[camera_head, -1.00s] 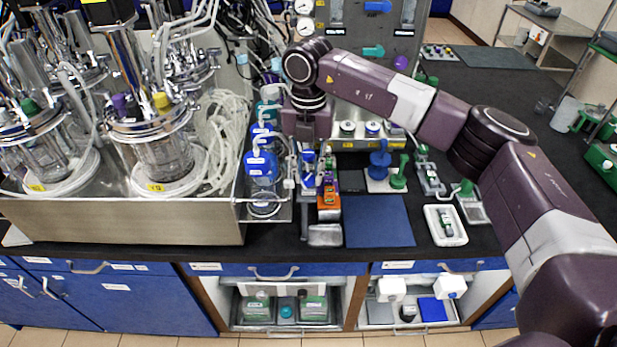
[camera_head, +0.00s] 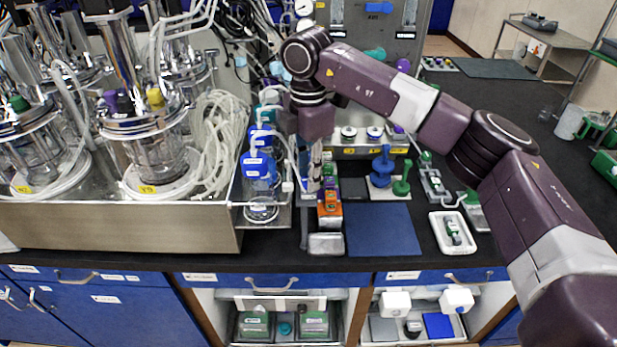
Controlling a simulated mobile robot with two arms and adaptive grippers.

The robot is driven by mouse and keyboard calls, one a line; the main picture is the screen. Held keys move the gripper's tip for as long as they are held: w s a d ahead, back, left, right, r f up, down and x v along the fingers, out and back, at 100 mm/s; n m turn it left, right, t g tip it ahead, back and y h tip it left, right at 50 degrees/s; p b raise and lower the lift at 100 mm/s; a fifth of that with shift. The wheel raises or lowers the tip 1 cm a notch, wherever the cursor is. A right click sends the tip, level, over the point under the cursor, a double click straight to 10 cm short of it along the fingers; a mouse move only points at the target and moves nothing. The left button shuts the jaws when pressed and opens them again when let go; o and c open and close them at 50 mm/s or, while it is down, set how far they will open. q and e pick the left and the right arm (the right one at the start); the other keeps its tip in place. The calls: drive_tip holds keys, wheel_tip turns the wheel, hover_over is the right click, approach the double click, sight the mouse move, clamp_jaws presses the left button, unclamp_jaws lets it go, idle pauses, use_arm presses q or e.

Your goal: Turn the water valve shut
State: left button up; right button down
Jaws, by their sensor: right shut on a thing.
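My right arm comes in from the right, and its wrist hangs over the bench between the steel bioreactor tray and the grey panel. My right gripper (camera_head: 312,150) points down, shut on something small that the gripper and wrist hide. I cannot make out whether that is the water valve. On the panel behind, a teal lever (camera_head: 375,54) and a purple knob (camera_head: 403,65) show beside my arm; neither is clearly marked as water. My left gripper is out of view.
Blue-capped bottles (camera_head: 256,166) stand close left of the gripper. An orange block (camera_head: 329,211) and small coloured parts stand close below right. The steel tray (camera_head: 120,228) with bioreactors fills the left. A blue mat (camera_head: 382,232) lies clear at the front.

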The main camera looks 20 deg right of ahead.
drive_tip(key=shift+r+m, duration=0.1)
drive_tip(key=shift+m, duration=0.6)
drive_tip(key=shift+w, duration=0.1)
drive_tip(key=c, duration=1.7)
unclamp_jaws()
drive_tip(key=shift+o, duration=0.2)
drive_tip(key=shift+r, duration=0.1)
wheel_tip(320, 180, up, 12)
drive_tip(key=shift+b, duration=0.3)
